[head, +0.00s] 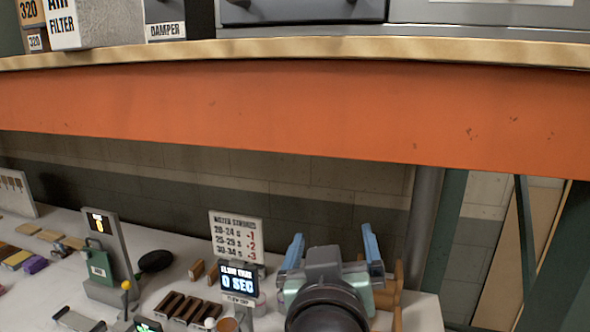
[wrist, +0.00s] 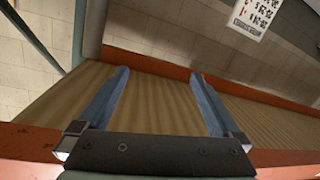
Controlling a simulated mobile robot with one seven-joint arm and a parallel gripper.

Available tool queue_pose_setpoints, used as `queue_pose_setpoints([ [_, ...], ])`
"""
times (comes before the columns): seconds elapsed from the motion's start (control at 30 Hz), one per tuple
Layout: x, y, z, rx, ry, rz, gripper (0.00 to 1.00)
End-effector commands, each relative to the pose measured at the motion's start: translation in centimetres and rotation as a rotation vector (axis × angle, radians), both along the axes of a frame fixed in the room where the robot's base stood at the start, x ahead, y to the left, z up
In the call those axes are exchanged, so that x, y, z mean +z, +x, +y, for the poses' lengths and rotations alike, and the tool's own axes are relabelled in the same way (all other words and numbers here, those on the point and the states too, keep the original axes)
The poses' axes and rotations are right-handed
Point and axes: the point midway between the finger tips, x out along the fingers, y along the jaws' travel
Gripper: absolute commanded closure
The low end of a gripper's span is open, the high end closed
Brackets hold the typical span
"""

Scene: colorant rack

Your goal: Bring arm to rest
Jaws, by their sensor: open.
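My gripper (head: 333,251) is in the lower right of the head view, with its two blue fingers spread apart and pointing up. It is raised in front of the white bench and below the orange shelf beam. In the wrist view my gripper (wrist: 158,88) shows both blue fingers wide apart with nothing between them. Behind them are a ribbed tan surface (wrist: 160,100) and an orange edge. My arm hides part of the bench's right end.
An orange beam (head: 280,110) spans the head view above my gripper, carrying boxes. On the white bench (head: 60,225) stand a "0 SEC" display (head: 238,281), a number sign (head: 236,236), a grey stand with a screen (head: 105,250) and a slotted brown rack (head: 188,309). A grey post (head: 420,220) is at right.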

Motion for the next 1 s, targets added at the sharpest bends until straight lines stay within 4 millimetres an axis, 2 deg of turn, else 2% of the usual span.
queue_pose_setpoints([
  [0.13,-0.7,-0.9,5.1,0.137,0.234,-0.06,0.0],
  [0.17,-0.3,-1.1,5.1,0.141,0.236,-0.109,0.0],
  [0.27,2.6,-2.2,4.9,0.155,0.217,-0.273,0.0],
  [0.37,5.4,-4.1,4.9,0.171,0.203,-0.436,0.0],
  [0.5,9.1,-7.9,4.8,0.193,0.18,-0.671,0.0],
  [0.6,11.1,-10.9,4.8,0.206,0.167,-0.811,0.0],
  [0.77,13.0,-13.5,4.8,0.216,0.154,-0.928,0.0],
  [1.0,13.1,-13.7,4.8,0.217,0.153,-0.936,0.0],
])
